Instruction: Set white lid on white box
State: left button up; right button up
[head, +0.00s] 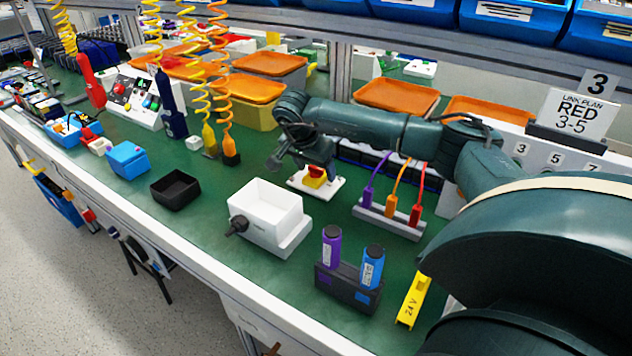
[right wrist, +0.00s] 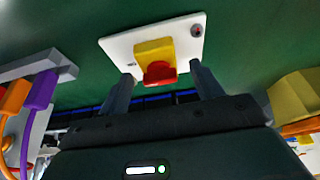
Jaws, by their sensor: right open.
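The white lid (head: 331,189) is a flat white plate with a yellow and red rotary switch (head: 315,177) on it. It lies on the green bench in the middle of the head view. The white box (head: 268,220) stands nearer and left of it, with an open-looking top and a black knob on its side. My right gripper (head: 301,164) is open just behind and above the lid. In the right wrist view the lid (right wrist: 186,40) shows ahead, with the switch between the two spread fingers (right wrist: 162,84). No contact is visible. My left gripper does not show.
A black tray (head: 175,189) sits left of the box. A dark holder with purple and blue cylinders (head: 346,287) and a yellow block (head: 413,301) stand at the front right. A grey strip with coloured plugs (head: 390,218) lies right of the lid. Bench between box and tray is clear.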

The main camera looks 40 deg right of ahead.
jog(key=shift+d+f, duration=0.25)
jog(key=shift+f, duration=0.3)
jog(key=shift+w, duration=0.1)
jog(key=shift+c, duration=0.5)
jog(key=c, duration=1)
